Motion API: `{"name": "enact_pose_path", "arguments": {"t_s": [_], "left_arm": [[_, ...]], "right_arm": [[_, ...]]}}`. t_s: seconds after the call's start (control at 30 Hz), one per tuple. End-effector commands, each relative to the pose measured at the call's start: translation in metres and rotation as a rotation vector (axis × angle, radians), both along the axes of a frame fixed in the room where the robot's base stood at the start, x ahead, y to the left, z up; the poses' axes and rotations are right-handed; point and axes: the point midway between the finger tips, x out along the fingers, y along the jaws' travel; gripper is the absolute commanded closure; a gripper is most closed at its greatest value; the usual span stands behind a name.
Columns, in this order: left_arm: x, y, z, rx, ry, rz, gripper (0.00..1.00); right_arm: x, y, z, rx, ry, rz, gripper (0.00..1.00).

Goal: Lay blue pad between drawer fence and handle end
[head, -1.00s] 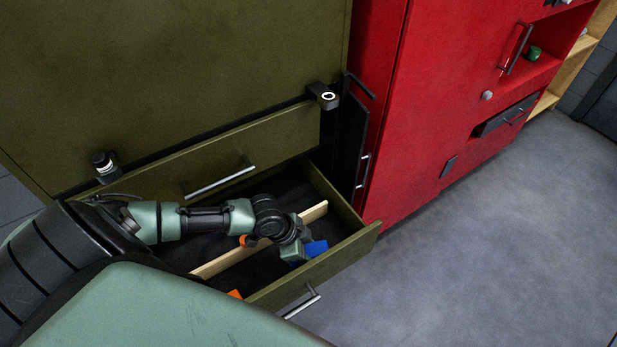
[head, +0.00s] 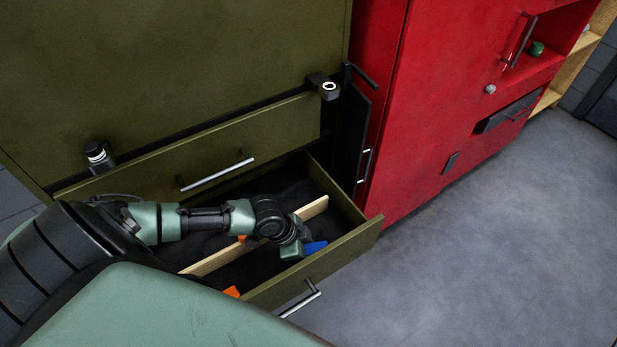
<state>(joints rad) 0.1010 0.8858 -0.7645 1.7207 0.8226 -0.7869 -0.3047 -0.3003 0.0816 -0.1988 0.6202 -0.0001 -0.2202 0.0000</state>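The blue pad (head: 315,247) shows in part in the open olive drawer (head: 349,246), just right of my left gripper (head: 291,251). The gripper and wrist cover the rest of the pad. My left gripper is low inside the drawer, on the handle side of the fence; its fingertips are hidden, so I cannot tell whether it grips the pad. The drawer fence (head: 313,209) is a pale wooden strip across the drawer, partly behind my wrist. The drawer handle (head: 301,301) is on the drawer's outer face. My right gripper is not in view.
An orange piece (head: 232,291) lies near the drawer's front, and another bit of orange (head: 242,238) shows beside my wrist. A closed drawer (head: 215,160) is above. A red cabinet (head: 420,130) stands to the right. The grey floor (head: 480,250) there is clear.

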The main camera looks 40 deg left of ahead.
Motion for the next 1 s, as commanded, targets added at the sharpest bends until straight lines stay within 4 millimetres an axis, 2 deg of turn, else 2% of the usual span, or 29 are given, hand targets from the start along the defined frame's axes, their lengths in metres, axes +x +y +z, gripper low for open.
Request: {"name": "enact_pose_path", "arguments": {"t_s": [0.23,0.27,0.33,0.37,0.67,1.0], "left_arm": [[0.0,0.0,-0.006,-0.001,-0.001,0.0,1.0],[0.0,0.0,-0.006,-0.001,-0.001,0.0,0.53],[0.0,0.0,-0.005,-0.001,-0.001,0.0,0.33],[0.0,0.0,-0.005,-0.001,-0.001,0.0,0.3],[-0.002,0.001,-0.003,0.0,0.001,0.0,0.3],[-0.017,0.017,0.046,0.002,-0.001,-0.002,0.3]], "right_arm": [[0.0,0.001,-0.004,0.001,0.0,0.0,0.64],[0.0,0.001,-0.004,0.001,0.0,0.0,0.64],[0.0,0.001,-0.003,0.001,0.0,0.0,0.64],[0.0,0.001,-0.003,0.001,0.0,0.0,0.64],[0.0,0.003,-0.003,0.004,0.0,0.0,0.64],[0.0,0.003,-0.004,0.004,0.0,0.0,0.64]]}}
